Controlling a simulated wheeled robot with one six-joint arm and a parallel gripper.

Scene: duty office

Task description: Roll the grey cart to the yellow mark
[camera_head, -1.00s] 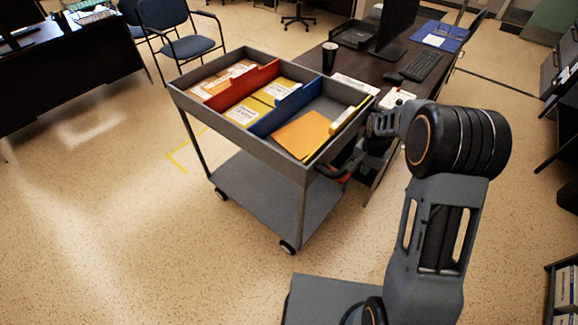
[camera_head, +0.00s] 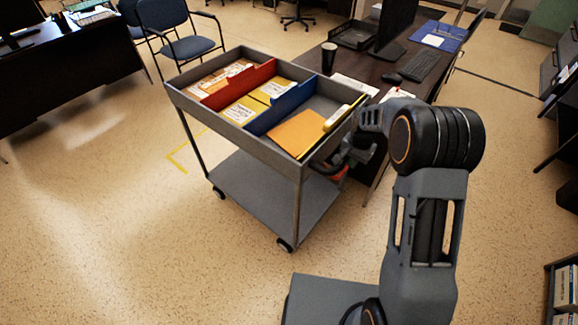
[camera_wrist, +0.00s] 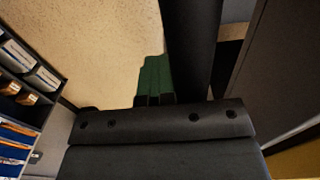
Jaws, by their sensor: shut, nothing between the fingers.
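The grey cart (camera_head: 240,200) stands on its wheels in the middle of the head view, its top tray holding folders and red and blue dividers. The yellow mark (camera_head: 178,163) is a taped line on the floor, partly hidden behind the cart's left side. The cart's dark handle (camera_head: 325,169) is at its right end. In the head view my wrist is close to the handle; contact is unclear.
A dark desk (camera_head: 310,60) with a black cup (camera_head: 328,58), keyboard (camera_head: 421,66) and monitor stands close behind the cart's right side. A blue chair (camera_head: 188,46) and another desk (camera_head: 80,85) are at the back left. The floor left of the cart is clear.

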